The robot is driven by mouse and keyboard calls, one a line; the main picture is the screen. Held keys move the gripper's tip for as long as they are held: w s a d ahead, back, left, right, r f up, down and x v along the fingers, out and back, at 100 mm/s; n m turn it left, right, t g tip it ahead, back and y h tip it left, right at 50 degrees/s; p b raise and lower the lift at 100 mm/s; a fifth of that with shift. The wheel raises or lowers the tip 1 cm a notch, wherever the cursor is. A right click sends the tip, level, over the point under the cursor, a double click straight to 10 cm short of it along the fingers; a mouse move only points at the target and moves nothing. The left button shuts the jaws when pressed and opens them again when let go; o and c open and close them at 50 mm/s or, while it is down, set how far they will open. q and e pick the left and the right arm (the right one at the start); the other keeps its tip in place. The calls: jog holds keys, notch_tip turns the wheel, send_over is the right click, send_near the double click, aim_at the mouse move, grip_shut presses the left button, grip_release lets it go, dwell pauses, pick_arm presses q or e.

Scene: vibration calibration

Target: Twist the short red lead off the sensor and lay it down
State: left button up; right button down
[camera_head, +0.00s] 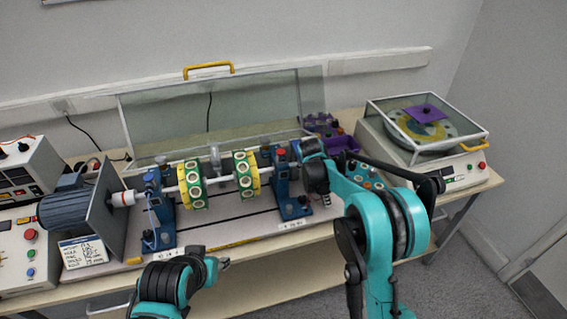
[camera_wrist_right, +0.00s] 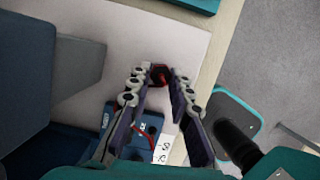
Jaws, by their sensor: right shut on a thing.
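My right gripper (camera_wrist_right: 160,76) is shut on a small dark red piece (camera_wrist_right: 161,71) in the right wrist view. A thin red lead (camera_wrist_right: 129,98) curves beside the left finger. I cannot tell how this piece meets the sensor, which I cannot make out. In the head view my right gripper (camera_head: 327,199) is small and dark, just right of the right blue bearing stand (camera_head: 288,190). My left gripper (camera_head: 223,263) is low in the middle, before the table's front edge. I cannot tell whether its fingers are apart.
A shaft with green and yellow discs (camera_head: 193,185) runs from the motor (camera_head: 72,208). A clear cover (camera_head: 160,125) stands open behind it. A purple tray (camera_head: 340,144) lies behind my right arm. A glass-lidded turntable box (camera_head: 470,163) stands at right. The rig's front strip is partly clear.

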jog(key=shift+f, duration=0.35)
jog(key=c, duration=1.3)
grip_release()
jog(key=shift+r, duration=0.15)
jog(key=shift+p+v, duration=1.25)
jog(key=shift+v, duration=1.1)
